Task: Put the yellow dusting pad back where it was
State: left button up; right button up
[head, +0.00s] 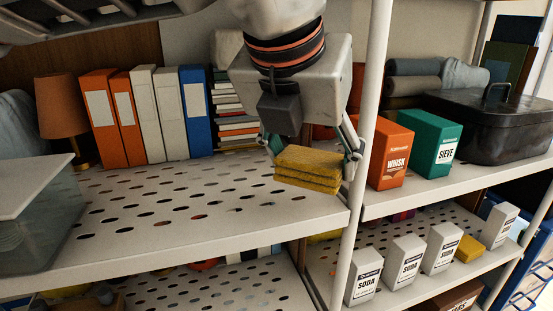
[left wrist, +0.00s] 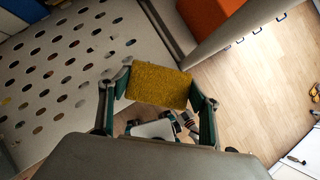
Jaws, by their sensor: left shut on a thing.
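My left gripper (head: 312,155) is shut on a yellow dusting pad (head: 308,172), with one finger at each side of it. The pad looks thick and layered and is held in front of the upper perforated shelf (head: 200,235), near its right end. In the left wrist view the pad (left wrist: 158,86) sits between the two fingers (left wrist: 160,92), with the shelf to the left and the floor beyond. Another yellow block (head: 469,249) stands on the lower right shelf (head: 410,288) between white soda boxes.
A pale upright post (head: 366,130) stands just right of the gripper. Whisk (head: 390,155) and sieve (head: 432,143) boxes and a black case (head: 490,125) fill the upper right shelf. Binders (head: 145,115), a lamp (head: 62,108) and a clear bin (head: 35,215) stand left. The upper shelf's middle is bare.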

pick_arm(q)
jog(key=w+a+p, duration=0.1)
jog(key=w, duration=0.3)
jog(key=w+a+f+p, duration=0.1)
jog(key=w+a, duration=0.1)
jog(key=w, duration=0.3)
jog(key=w+a+f+p, duration=0.1)
jog(key=w, duration=0.4)
jog(key=shift+w+a, duration=0.1)
jog(key=shift+a, duration=0.3)
jog(key=shift+f+p, duration=0.4)
jog(key=shift+f, duration=1.9)
jog(key=shift+w+f, duration=0.2)
pick_arm(e)
jog(key=r, duration=0.5)
jog(key=shift+w, duration=0.4)
pick_arm(q)
jog(key=shift+f, duration=0.1)
jog(key=shift+f, duration=0.1)
jog(key=o, duration=1)
pick_arm(e)
jog(key=shift+f, duration=0.2)
